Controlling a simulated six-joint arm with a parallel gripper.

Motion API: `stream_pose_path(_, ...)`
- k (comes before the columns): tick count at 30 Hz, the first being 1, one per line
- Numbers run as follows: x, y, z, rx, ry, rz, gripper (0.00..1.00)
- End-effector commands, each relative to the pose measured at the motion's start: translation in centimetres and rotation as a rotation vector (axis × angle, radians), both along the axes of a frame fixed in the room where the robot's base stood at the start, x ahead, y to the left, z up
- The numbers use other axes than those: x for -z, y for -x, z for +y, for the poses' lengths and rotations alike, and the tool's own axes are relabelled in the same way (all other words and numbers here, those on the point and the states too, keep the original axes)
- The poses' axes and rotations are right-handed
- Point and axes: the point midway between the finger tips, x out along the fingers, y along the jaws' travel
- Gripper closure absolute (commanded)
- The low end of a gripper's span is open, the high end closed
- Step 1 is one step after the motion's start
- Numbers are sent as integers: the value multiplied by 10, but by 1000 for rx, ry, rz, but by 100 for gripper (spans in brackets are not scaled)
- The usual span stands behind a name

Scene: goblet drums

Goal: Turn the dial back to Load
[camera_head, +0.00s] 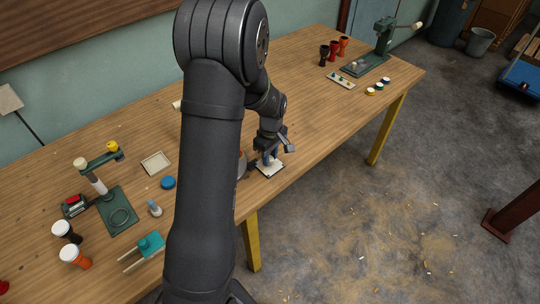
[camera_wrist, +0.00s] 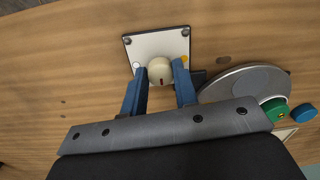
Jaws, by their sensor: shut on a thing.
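The dial (camera_wrist: 160,69) is a round cream knob with a dark red mark, on a white square plate (camera_wrist: 146,44) with dark corner screws. My gripper (camera_wrist: 160,77) has its two blue fingers on either side of the dial and is shut on it. A yellow spot shows on the plate by the right finger, and a pale spot shows by the left finger. In the head view the plate (camera_head: 271,172) lies at the table's front edge under my gripper (camera_head: 270,158); the dial is hidden there. I cannot read any label.
A grey round disc (camera_wrist: 245,83) sits close to the right of the plate in the wrist view, with a green part (camera_wrist: 275,109) and a blue disc (camera_wrist: 304,113) beyond. A green stand (camera_head: 118,212), a tray (camera_head: 156,163) and drums (camera_head: 66,231) stand left.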

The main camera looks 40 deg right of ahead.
Motion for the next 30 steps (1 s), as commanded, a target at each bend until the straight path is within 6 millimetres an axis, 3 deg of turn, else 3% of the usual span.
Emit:
stream_pose_path(16, -1, -1, 0, -28, 2, -2, 96)
stream_pose_path(17, -1, -1, 0, -28, 2, -2, 71)
stream_pose_path(20, 0, -1, 0, -28, 1, -2, 52)
stream_pose_path(30, -3, 0, 0, -27, 1, -1, 51)
